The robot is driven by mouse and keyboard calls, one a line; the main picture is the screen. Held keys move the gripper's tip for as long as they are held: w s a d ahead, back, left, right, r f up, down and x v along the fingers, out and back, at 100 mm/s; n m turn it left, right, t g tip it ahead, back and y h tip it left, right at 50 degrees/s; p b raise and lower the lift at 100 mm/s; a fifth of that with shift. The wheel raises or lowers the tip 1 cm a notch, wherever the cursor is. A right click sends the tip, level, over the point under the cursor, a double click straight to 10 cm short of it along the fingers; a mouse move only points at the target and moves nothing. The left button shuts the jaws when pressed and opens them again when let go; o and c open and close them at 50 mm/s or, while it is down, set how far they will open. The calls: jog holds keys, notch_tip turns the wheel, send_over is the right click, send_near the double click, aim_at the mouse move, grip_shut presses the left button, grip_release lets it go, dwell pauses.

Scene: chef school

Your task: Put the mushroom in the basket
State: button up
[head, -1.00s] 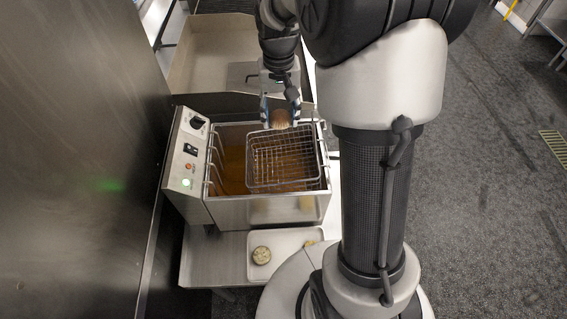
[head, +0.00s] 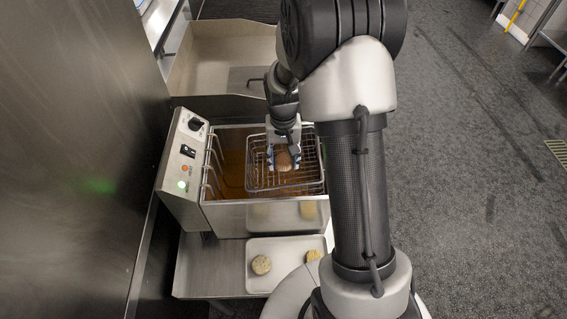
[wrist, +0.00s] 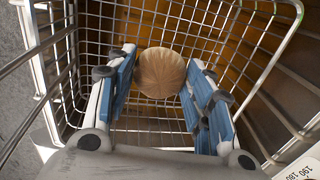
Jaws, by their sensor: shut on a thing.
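The mushroom (head: 284,160) is a round, light-brown cap. My gripper (head: 284,162) is shut on it, with a blue-padded finger on each side. The wire basket (head: 256,180) hangs in the deep fryer. In the head view the mushroom and fingertips lie over the basket's opening. In the wrist view the mushroom (wrist: 160,72) sits between my gripper's fingers (wrist: 160,80), and the basket's wire mesh (wrist: 95,28) surrounds them. How far it is from the basket floor I cannot tell.
The fryer (head: 265,218) has a control panel (head: 187,150) on its left and brown oil (head: 232,160) around the basket. A metal wall (head: 75,150) stands at left.

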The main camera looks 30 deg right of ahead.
aim_at(283, 158)
jog(key=shift+f, duration=1.05)
jog(key=shift+f+b, duration=0.55)
jog(key=shift+f, duration=0.1)
jog(key=o, duration=1)
jog(key=shift+c, duration=0.2)
jog(key=shift+r, duration=0.1)
